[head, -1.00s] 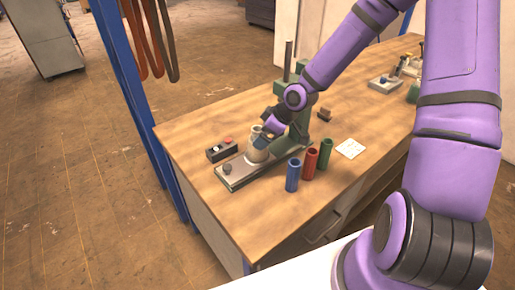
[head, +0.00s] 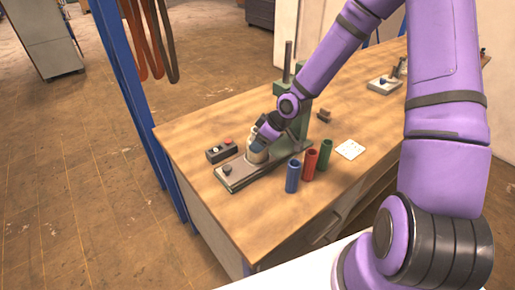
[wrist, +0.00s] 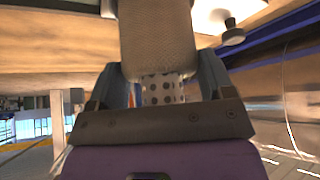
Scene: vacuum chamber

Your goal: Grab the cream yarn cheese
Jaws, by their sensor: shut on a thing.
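The cream yarn cheese (head: 257,157) is on the grey base plate of the green stand on the workbench, partly covered by my gripper (head: 262,144) in the head view. In the wrist view the cheese (wrist: 157,38) is a cream wound cylinder between the two jaws, with a white perforated tube end (wrist: 162,90) towards the palm. My gripper (wrist: 158,72) is shut on the cheese, one finger on each side. Whether its far end touches the plate is hidden.
The green stand (head: 297,112) with its upright post is close behind my gripper. Blue (head: 293,176), red (head: 309,164) and green (head: 326,154) tubes stand to the right. A black control box (head: 221,150) is at the left. The bench's front (head: 258,225) is clear.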

